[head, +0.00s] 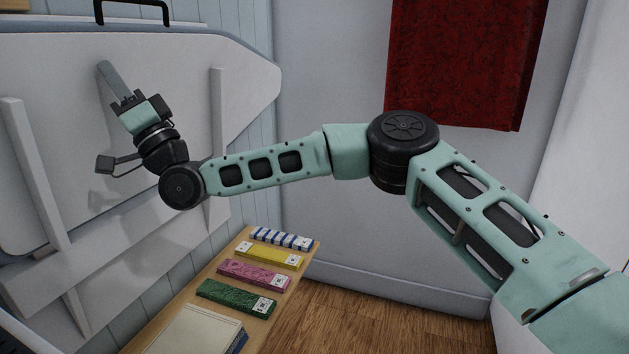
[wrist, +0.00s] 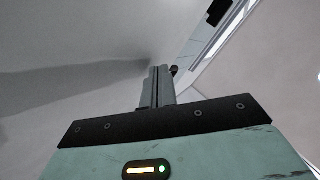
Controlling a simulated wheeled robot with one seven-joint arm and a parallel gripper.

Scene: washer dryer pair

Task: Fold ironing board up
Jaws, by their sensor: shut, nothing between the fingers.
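The ironing board (head: 240,85) is a large pale panel at the left of the head view, standing tilted up against the panelled wall. Pale struts (head: 37,175) run along its face. A black handle (head: 132,4) shows at the top left, above the board's upper edge. My gripper (head: 104,68) is in front of the board's face, fingers pointing up and left, shut and empty. Whether the fingertips touch the board I cannot tell. In the wrist view the shut fingers (wrist: 158,85) point toward a pale grey surface. The board's lower left part is cut off by the frame.
A red cloth (head: 462,62) hangs on the back wall. Wooden floor (head: 370,318) is clear at the lower middle.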

